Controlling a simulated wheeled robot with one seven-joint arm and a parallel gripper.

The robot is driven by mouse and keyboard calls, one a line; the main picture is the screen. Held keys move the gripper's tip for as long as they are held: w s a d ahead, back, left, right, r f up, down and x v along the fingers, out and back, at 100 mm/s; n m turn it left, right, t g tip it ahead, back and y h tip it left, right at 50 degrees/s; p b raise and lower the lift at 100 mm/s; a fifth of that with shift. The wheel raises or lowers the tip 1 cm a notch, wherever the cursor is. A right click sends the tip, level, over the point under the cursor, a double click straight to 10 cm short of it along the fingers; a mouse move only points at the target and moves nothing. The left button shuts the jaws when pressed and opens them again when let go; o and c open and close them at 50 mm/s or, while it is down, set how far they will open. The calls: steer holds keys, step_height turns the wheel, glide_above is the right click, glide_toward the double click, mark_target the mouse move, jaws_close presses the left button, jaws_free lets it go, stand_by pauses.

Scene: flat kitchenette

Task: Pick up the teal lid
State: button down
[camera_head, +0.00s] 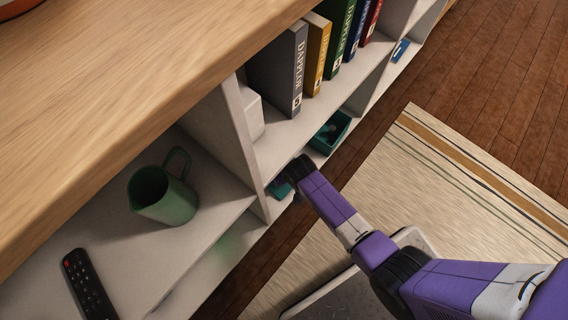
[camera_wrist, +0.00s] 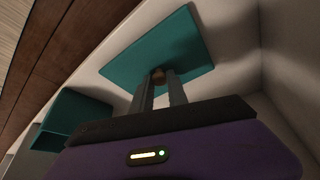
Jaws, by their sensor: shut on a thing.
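The teal lid (camera_wrist: 160,42) is a flat rectangular panel with a small brown knob (camera_wrist: 158,75). In the wrist view my gripper (camera_wrist: 159,80) has its two fingers close together at the knob, shut on it. In the head view my gripper (camera_head: 283,187) is at the lower shelf opening, mostly hidden by my arm, with a little teal showing beside it. I cannot tell whether the lid touches the shelf. A teal open box (camera_head: 330,131) sits on the lower shelf to the right; it also shows in the wrist view (camera_wrist: 72,118).
Shelf dividers (camera_head: 232,133) stand close to my gripper. A row of books (camera_head: 316,54) stands on the shelf above. A green pitcher (camera_head: 166,192) and a remote (camera_head: 86,287) are on the left shelf. A rug (camera_head: 455,190) covers floor in front.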

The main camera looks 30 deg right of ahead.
steer(key=shift+r, duration=0.1)
steer(key=shift+r+p, duration=0.5)
steer(key=shift+r, duration=0.05)
steer(key=p+v, duration=0.2)
steer(key=shift+r, duration=0.4)
steer(key=s+a+p, duration=0.2)
steer(key=s+p, duration=0.3)
steer(key=s, duration=1.2)
steer(key=shift+f, duration=0.25)
steer(key=shift+s, duration=0.15)
